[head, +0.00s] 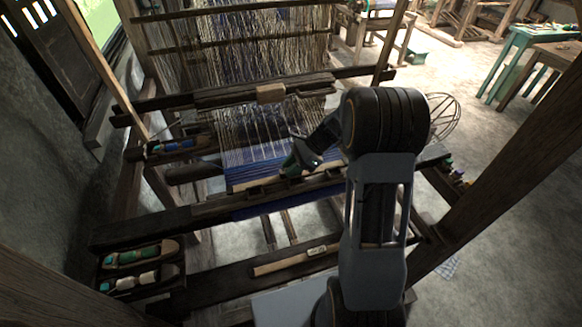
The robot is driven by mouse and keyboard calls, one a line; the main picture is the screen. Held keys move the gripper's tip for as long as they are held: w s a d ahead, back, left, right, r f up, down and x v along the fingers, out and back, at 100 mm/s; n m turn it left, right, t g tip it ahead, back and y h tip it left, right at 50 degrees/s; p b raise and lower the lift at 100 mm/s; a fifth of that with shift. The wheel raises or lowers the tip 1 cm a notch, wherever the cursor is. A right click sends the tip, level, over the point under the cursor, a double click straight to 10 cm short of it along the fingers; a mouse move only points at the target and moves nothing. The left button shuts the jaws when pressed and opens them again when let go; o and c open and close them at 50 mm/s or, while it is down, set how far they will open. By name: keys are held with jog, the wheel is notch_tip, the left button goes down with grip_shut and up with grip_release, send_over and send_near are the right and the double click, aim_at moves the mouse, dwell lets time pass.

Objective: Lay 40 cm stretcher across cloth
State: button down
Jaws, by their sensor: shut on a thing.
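The blue cloth (262,171) is stretched on the loom, with pale warp threads running back from it. A thin light wooden strip, which looks like the stretcher (250,184), lies crosswise at the near part of the cloth. My gripper (293,168) is over the middle of this strip and shut on it. Whether the strip touches the cloth is too small to tell. My arm hides the cloth's right side and part of the strip's right end.
Another wooden strip with a pale label (290,261) lies on the lower front beam. Shuttle trays with coloured bobbins (138,258) stand at the left. The beater bar (270,93) crosses behind the cloth. Thick posts flank the loom; open floor (510,235) lies right.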

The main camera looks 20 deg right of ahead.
jog(key=shift+f, duration=0.15)
jog(key=c, duration=0.8)
grip_release()
jog(key=shift+c, duration=0.2)
jog(key=b+v, duration=0.1)
jog(key=v, duration=1.3)
